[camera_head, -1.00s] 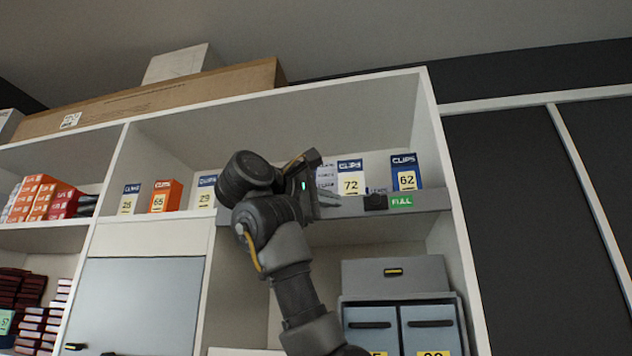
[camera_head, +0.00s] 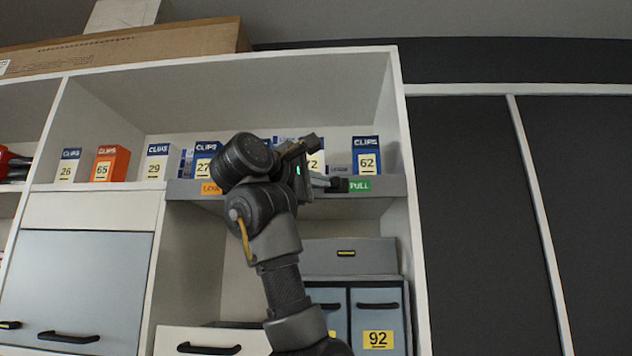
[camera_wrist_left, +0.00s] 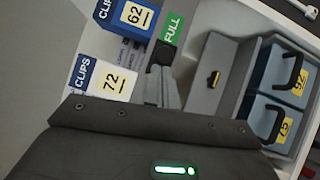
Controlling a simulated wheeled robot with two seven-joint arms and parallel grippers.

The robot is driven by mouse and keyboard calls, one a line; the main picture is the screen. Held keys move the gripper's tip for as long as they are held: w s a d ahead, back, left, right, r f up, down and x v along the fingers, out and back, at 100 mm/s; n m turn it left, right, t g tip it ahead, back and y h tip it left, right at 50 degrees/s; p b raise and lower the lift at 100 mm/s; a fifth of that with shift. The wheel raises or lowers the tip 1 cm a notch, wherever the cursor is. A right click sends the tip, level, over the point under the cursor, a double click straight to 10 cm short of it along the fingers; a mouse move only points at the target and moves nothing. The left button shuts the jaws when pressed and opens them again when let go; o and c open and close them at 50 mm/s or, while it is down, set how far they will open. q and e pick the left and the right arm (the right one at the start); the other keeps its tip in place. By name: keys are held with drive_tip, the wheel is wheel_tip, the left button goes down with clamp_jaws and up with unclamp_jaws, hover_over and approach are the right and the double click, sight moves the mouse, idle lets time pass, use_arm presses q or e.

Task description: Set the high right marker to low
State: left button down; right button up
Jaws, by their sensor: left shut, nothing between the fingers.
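A grey rail runs along the front of the upper shelf (camera_head: 390,186). At its right part is a green FULL label (camera_head: 360,185), with a black marker knob (camera_head: 339,184) just left of it. An orange LOW label (camera_head: 210,188) shows farther left, partly behind my arm. My left gripper (camera_head: 326,182) is shut and empty, its tips just left of the knob. In the left wrist view the grey fingertips (camera_wrist_left: 163,78) point at the black knob (camera_wrist_left: 160,53), touching or nearly so, beside the FULL label (camera_wrist_left: 172,28). My right gripper is out of view.
Clips boxes stand behind the rail, including a blue one marked 62 (camera_head: 366,158) and one marked 72 (camera_head: 315,162). Below are a grey box (camera_head: 350,256) and drawers with black handles (camera_head: 378,310). Shelf uprights (camera_head: 408,200) bound the bay.

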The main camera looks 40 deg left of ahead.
sight(344, 181)
use_arm(q)
drive_tip(key=w+d, duration=0.1)
drive_tip(key=d, duration=0.1)
drive_tip(key=w+d, duration=0.2)
drive_tip(key=shift+w+d+b, duration=0.1)
drive_tip(key=shift+d+b, duration=0.2)
drive_tip(key=shift+b, duration=0.05)
drive_tip(key=shift+a, duration=0.2)
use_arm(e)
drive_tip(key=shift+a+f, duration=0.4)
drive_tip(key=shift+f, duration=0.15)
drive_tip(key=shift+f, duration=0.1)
